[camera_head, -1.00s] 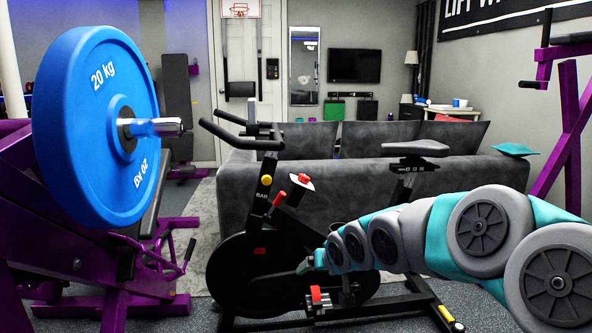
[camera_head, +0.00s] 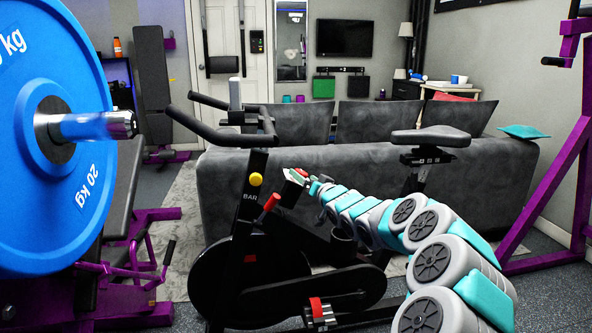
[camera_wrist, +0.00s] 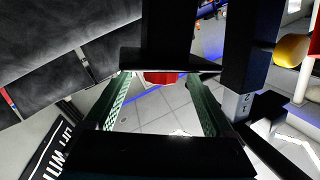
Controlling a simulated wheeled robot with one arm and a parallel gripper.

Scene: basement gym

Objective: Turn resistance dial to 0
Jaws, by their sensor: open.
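The exercise bike (camera_head: 290,270) stands in the middle of the head view. Its resistance dial, a red knob (camera_head: 301,172) with a pale plate beside it, sits on the bike's frame behind the handlebar post. My gripper (camera_head: 312,184) is at the dial, partly covering it. In the wrist view, my gripper (camera_wrist: 160,86) is open, with a green-lined finger on each side. A red part (camera_wrist: 160,78), seemingly the knob, shows between the fingers, partly hidden by a dark bar. Contact cannot be told. The dial's setting is not readable.
A yellow knob (camera_head: 256,179) and a red lever (camera_head: 271,203) are on the bike near the dial. A blue weight plate (camera_head: 35,190) looms at left. A grey sofa (camera_head: 350,195) stands behind the bike, and a purple rack (camera_head: 560,180) at right.

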